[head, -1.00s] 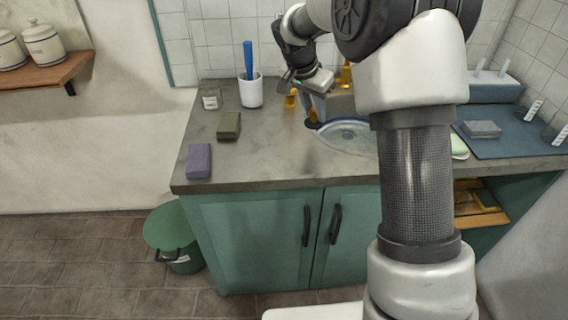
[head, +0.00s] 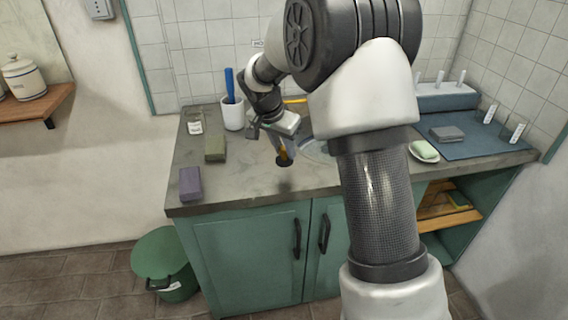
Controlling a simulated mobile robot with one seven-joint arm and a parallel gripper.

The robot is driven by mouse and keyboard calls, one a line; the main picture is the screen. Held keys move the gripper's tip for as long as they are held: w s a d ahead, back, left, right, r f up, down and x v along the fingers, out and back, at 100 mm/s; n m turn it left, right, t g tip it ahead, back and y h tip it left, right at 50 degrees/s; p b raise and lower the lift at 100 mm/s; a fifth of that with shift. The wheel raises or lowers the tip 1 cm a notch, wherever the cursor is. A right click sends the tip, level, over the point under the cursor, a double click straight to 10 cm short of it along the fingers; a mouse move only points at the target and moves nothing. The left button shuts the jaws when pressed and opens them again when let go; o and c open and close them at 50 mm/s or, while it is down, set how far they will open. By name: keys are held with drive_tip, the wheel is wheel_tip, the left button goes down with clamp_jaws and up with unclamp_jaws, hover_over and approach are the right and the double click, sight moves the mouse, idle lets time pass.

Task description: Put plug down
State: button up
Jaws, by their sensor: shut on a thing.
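The plug (head: 284,161) is a small dark round piece at the tips of my gripper (head: 280,148). My gripper points down and is shut on it. An amber-coloured part shows between the fingers just above the dark disc. The plug hangs over the grey countertop, in front and to the left of the sink basin (head: 316,149). A soft dark shadow lies on the counter below it, so it looks to be above the surface. My arm hides most of the basin.
A purple block (head: 190,184) and an olive block (head: 215,149) lie on the left of the counter (head: 235,182). A white cup (head: 233,117) with a blue-handled tool and a small jar (head: 195,127) stand behind.

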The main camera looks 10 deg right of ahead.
sight(282, 156)
drive_tip(key=shift+f, duration=2.2)
drive_tip(key=shift+f+b, duration=0.1)
drive_tip(key=shift+b, duration=0.25)
drive_tip(key=shift+f, duration=0.15)
drive_tip(key=o, duration=1.1)
drive_tip(key=shift+c, duration=0.2)
